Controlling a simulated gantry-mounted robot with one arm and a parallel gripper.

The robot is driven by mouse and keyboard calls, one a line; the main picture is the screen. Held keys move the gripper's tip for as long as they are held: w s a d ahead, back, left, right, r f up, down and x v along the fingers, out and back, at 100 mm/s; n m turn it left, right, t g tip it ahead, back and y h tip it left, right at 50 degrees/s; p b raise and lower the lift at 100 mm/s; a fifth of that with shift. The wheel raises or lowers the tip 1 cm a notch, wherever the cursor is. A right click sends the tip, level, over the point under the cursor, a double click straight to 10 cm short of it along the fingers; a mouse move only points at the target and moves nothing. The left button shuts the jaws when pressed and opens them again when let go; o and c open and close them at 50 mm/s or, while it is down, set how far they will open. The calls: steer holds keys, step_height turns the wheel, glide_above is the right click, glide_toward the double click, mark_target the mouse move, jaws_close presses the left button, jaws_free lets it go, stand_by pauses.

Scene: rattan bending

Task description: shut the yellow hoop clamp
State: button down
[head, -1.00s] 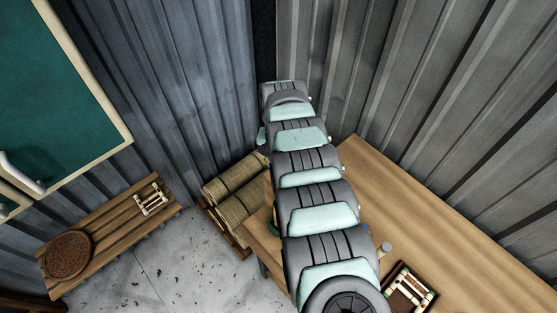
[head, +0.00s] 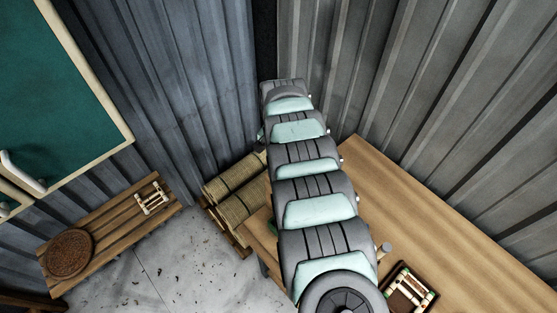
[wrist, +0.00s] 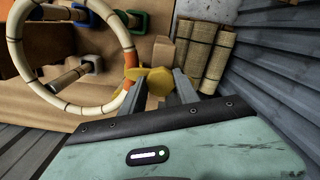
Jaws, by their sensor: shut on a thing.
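The yellow hoop clamp (wrist: 152,80) shows in the wrist view at the right edge of a large pale rattan hoop (wrist: 18,55) with orange bands. My gripper (wrist: 172,80) has its two grey fingers at the clamp's yellow part and is shut on it. The fingers hide some of the clamp, so I cannot tell how far it is closed. In the head view my own arm covers the gripper, the clamp and the hoop.
Rolled rattan mats (head: 240,190) lie beside the wooden bench (head: 440,225). A tray of rattan pieces (head: 408,290) sits on the bench. Corrugated walls (head: 180,80) close off the corner.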

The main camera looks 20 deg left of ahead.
steer(key=c, duration=0.9)
jaws_free()
step_height(320, 180, up, 11)
steer(key=b, duration=0.2)
steer(key=shift+f, duration=0.15)
